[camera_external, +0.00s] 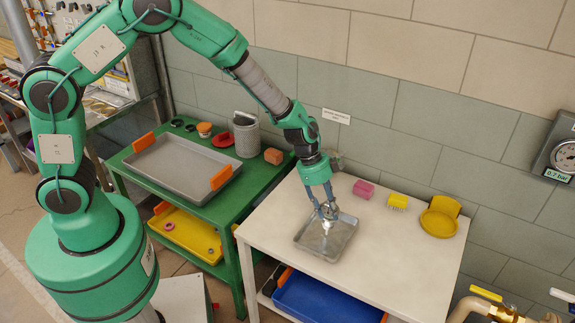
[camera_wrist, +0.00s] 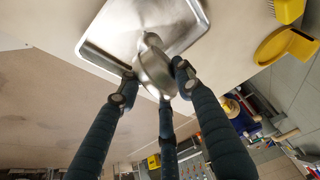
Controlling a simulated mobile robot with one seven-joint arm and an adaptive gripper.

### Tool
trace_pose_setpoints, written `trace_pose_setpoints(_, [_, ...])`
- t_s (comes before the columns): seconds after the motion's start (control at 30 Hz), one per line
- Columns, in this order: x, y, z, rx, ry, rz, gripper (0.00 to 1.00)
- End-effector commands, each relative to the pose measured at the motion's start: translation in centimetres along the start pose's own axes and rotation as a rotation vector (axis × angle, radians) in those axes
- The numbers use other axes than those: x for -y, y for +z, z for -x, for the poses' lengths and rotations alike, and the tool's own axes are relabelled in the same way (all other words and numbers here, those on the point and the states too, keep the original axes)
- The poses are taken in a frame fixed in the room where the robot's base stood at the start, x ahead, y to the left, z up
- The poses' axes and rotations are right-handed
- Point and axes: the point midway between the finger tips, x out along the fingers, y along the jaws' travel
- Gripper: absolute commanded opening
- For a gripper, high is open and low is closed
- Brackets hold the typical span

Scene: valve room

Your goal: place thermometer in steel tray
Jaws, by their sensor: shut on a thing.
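The steel tray (camera_external: 312,243) is a shallow, shiny metal tray on the white table. It also shows at the top of the wrist view (camera_wrist: 115,25). My gripper (camera_external: 328,208) is above the tray, pointing down. In the wrist view my gripper's fingers (camera_wrist: 155,82) close around the thermometer (camera_wrist: 155,72), a round metallic body seen nearly edge-on with a short stem towards the tray. Its dial face is not readable. In the external view it is small and partly hidden by the fingers. I cannot tell whether it touches the tray.
The white table's front right is clear.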

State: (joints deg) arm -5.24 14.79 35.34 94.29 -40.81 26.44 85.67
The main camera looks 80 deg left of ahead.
Motion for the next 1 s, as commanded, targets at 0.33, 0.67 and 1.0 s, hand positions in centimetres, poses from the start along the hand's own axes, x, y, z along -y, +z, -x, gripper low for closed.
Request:
trace_pose_setpoints(0.33, [0.05,0.07,-0.31,-0.001,-0.001,0.0,0.07])
trace_pose_setpoints(0.67, [0.03,0.2,-0.57,-0.001,-0.001,0.0,0.54])
trace_pose_setpoints(1.0, [0.03,0.18,-0.53,-0.001,-0.001,0.0,0.54])
